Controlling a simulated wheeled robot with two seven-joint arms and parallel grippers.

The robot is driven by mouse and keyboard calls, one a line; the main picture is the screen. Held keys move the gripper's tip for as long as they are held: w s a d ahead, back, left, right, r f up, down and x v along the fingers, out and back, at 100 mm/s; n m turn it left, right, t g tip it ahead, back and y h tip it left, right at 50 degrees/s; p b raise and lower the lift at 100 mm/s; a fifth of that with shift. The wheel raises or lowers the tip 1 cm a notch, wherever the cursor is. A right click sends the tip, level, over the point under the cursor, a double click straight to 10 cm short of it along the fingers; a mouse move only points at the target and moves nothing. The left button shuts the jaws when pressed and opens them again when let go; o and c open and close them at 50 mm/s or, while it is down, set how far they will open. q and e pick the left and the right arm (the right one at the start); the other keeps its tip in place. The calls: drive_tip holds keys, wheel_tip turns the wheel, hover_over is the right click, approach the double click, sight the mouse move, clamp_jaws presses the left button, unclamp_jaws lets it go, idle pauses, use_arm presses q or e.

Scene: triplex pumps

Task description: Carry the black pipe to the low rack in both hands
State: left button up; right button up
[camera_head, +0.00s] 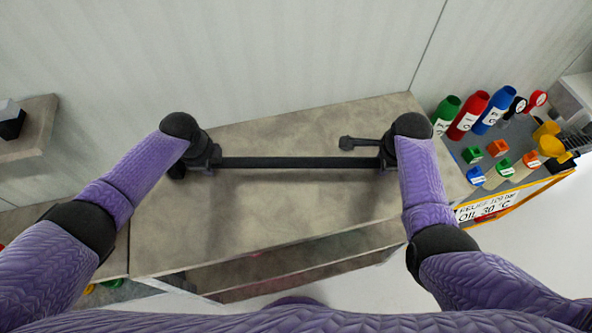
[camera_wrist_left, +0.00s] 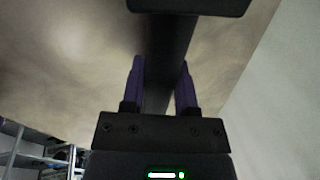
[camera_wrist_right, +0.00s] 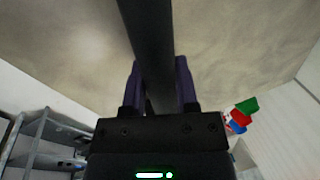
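The black pipe (camera_head: 300,163) lies level, left to right, over a beige stone-look worktop (camera_head: 270,215); I cannot tell whether it touches the top. My left gripper (camera_head: 190,160) is at the pipe's left end, and the pipe runs between its purple fingers (camera_wrist_left: 160,85). My right gripper (camera_head: 390,155) is at the right end, with the pipe between its fingers (camera_wrist_right: 158,85). Both look closed on it, though the contact is dark. A grey metal rack shows low at the left of the right wrist view (camera_wrist_right: 45,145); I cannot tell if it is the low rack.
A dark fitting (camera_head: 358,144) sticks out left of my right gripper. A side stand (camera_head: 520,135) at right holds green, red and blue cylinders and small coloured blocks. A wall (camera_head: 230,50) stands behind the worktop. A small ledge (camera_head: 38,125) with a black block is at left.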

use_arm(q)
drive_tip(key=shift+o, duration=1.2)
use_arm(e)
drive_tip(key=shift+o, duration=1.2)
use_arm(q)
drive_tip(key=shift+o, duration=1.1)
use_arm(e)
drive_tip(key=shift+o, duration=1.1)
drive_tip(key=shift+r, duration=0.1)
drive_tip(key=shift+r, duration=0.1)
use_arm(q)
drive_tip(key=v, duration=1.2)
use_arm(e)
drive_tip(key=v, duration=1.1)
drive_tip(key=shift+r, duration=0.4)
drive_tip(key=shift+s, duration=0.1)
